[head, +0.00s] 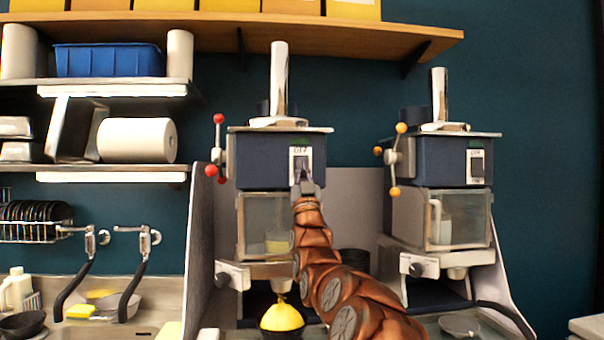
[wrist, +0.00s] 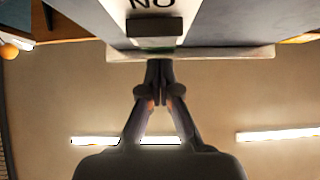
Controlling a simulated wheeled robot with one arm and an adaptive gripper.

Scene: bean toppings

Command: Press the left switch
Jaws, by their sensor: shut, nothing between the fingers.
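The left switch (head: 301,165) is on a pale plate on the front of the left blue machine (head: 262,160), with lettering above it. My gripper (head: 304,182) is shut and empty, its tips at the lower part of that plate and partly covering the switch. In the wrist view, my gripper (wrist: 158,75) shows its two fingers together, pointing at a dark block (wrist: 154,28) that looks like the switch, beside upside-down lettering. The tips overlap a pale ledge; I cannot tell whether they touch the switch. The right switch (head: 477,165) is on the right machine (head: 440,160).
Red-balled (head: 218,118) and yellow-balled (head: 401,128) levers stick out left of their machines. A yellow-topped bowl (head: 281,317) stands below the left machine. Shelves and a sink with two black-handled taps (head: 142,260) are on the left. The wall between the machines is clear.

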